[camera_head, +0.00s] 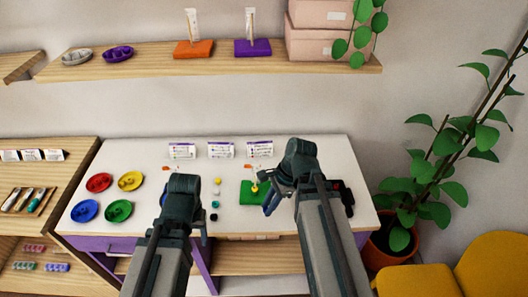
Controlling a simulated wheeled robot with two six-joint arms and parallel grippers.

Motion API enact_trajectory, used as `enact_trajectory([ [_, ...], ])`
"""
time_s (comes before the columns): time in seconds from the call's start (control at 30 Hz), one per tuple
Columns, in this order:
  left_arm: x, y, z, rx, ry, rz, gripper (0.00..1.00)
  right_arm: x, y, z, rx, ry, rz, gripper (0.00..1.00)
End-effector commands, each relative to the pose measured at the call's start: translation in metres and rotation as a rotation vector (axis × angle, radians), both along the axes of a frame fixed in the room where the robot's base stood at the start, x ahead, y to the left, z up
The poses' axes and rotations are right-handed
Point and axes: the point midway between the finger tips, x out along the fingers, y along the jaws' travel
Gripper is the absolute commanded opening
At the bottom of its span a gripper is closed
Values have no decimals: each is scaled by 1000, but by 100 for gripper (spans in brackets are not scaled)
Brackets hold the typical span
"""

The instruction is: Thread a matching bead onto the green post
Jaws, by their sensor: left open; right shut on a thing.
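The green board (247,197) lies on the white table with a thin upright post. A small yellow shape (254,188), like a bead, is at the post; I cannot tell whether it is threaded on it. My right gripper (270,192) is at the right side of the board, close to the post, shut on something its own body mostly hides. My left gripper (183,198) is open over the table, left of the loose beads. Loose beads stand in a column between the grippers: a yellow one (217,181), pale ones, a teal one (215,204) and a black one (214,217).
Red (99,183), yellow (130,181), blue (84,211) and green (118,211) dishes sit on the table's left. Cards (221,150) stand along the back. A dark object (346,198) is right of my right gripper. A shelf (220,66) hangs above; a plant (440,170) stands right.

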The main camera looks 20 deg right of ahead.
Motion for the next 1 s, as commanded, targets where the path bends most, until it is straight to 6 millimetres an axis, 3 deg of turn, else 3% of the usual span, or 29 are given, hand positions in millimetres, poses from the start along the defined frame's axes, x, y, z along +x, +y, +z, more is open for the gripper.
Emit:
enact_trajectory([
  [0.03,0,0,16,0,0,0,61,13,-1,16,0,0,8,0],
  [0.3,0,0,81,0,0,0,61,77,0,81,0,0,62,0],
  [0.43,0,0,105,0,0,0,61,104,2,105,0,0,86,0],
  [0.57,0,0,111,-1,0,0,61,113,3,111,0,0,96,0],
  [1.0,0,0,94,0,0,-1,61,112,3,94,0,0,97,0],
])
